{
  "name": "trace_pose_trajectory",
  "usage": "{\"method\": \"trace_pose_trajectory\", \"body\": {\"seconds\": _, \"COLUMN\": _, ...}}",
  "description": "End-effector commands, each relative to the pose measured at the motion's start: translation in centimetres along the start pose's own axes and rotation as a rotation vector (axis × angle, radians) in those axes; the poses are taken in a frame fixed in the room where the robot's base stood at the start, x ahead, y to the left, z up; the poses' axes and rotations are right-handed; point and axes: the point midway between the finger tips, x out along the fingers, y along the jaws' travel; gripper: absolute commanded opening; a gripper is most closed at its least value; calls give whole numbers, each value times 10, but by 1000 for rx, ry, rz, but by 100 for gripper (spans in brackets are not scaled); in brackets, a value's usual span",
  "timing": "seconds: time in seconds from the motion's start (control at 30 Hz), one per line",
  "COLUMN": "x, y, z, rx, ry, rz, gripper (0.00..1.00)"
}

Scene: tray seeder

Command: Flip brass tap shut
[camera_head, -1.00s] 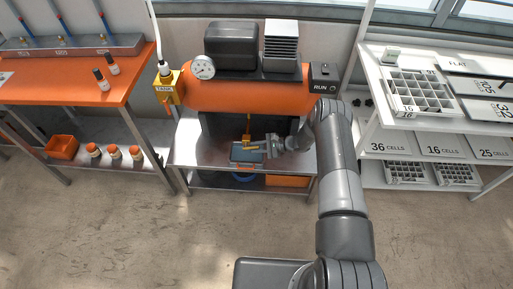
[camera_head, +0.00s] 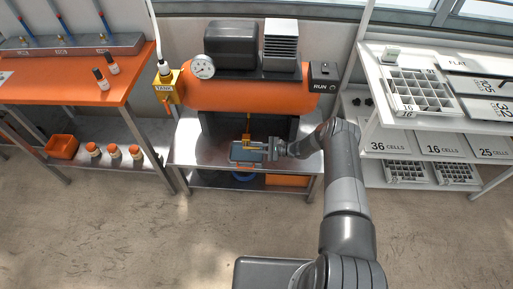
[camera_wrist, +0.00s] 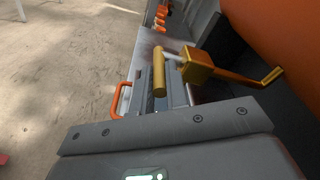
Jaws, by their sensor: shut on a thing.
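The brass tap (camera_head: 247,138) hangs below the orange tank, at the front of the dark recess. In the wrist view its brass body (camera_wrist: 196,66) is at upper right of centre, with a bent brass arm reaching right. A pale stem joins the body to a round brass handle (camera_wrist: 158,74). My gripper (camera_head: 249,148) reaches in from the right, low at the tap, and is shut on the brass handle. The gripper's grey body fills the bottom of the wrist view, and its fingertips (camera_wrist: 162,92) are partly hidden by the handle.
The orange tank (camera_head: 240,98) is just above the gripper, over a metal bench (camera_head: 190,150). A yellow valve box (camera_head: 165,88) and gauge (camera_head: 203,67) are at its left. A white shelf (camera_head: 375,75) stands right of my arm.

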Motion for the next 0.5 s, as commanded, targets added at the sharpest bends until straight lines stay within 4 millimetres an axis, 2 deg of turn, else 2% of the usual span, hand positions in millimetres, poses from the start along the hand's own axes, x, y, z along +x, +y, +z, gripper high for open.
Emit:
{"method": "trace_pose_trajectory", "body": {"seconds": 0.43, "x": 0, "y": 2, "z": -2, "rx": 3, "ry": -25, "rz": -17, "gripper": 0}}
{"method": "trace_pose_trajectory", "body": {"seconds": 0.47, "x": 0, "y": 2, "z": -2, "rx": 3, "ry": -25, "rz": -17, "gripper": 15}}
{"method": "trace_pose_trajectory", "body": {"seconds": 0.5, "x": 0, "y": 2, "z": -2, "rx": 2, "ry": -24, "rz": -17, "gripper": 19}}
